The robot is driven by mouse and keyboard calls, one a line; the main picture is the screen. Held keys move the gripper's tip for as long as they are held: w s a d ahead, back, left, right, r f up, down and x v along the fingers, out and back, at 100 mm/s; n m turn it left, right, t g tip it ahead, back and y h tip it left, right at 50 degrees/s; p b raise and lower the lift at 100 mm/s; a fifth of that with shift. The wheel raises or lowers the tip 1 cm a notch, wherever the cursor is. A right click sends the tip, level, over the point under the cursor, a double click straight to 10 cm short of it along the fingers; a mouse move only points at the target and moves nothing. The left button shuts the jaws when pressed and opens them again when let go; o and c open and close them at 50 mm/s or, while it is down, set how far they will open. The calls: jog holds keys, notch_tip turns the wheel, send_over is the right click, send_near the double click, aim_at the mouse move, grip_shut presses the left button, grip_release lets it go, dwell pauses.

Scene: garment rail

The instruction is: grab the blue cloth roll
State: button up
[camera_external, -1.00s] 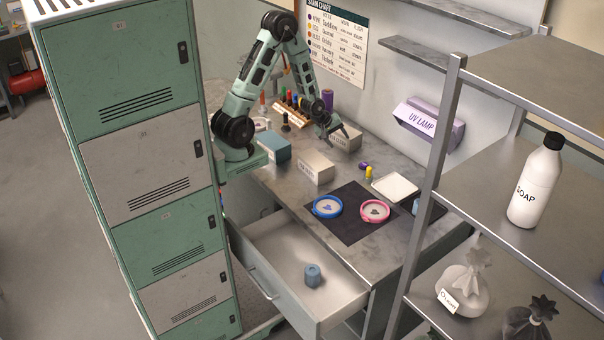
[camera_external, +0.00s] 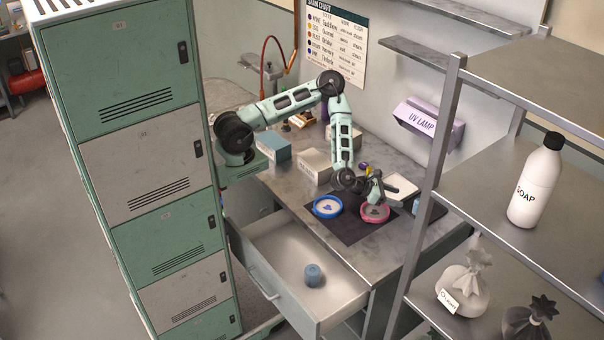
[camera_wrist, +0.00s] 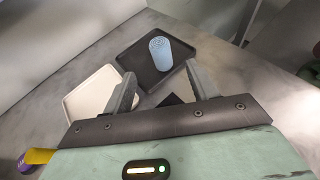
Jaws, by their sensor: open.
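A light blue roll (camera_wrist: 159,53) stands upright on a black tray (camera_wrist: 136,49) in the wrist view. A second blue roll (camera_external: 313,274) stands in the open drawer (camera_external: 277,248). I cannot tell for certain which one is the blue cloth roll. My gripper (camera_external: 378,202) is above the pink hoop, left of the roll on the tray. Its two fingers (camera_wrist: 160,84) are apart and empty, pointing toward that roll in the wrist view.
A white tray (camera_wrist: 92,94) lies beside the black one. Boxes (camera_external: 315,164) stand farther left. The shelf rack post (camera_external: 432,180) rises in front of the table's right end.

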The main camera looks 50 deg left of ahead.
jog(key=p+x, duration=0.1)
jog(key=x, duration=0.6)
jog(key=shift+w+d+f+p, duration=0.1)
jog(key=shift+w+p, duration=0.1)
jog(key=shift+p, duration=0.1)
jog(key=shift+p+x, duration=1.15)
jog(key=shift+x, duration=1.45)
jog(key=c, duration=1)
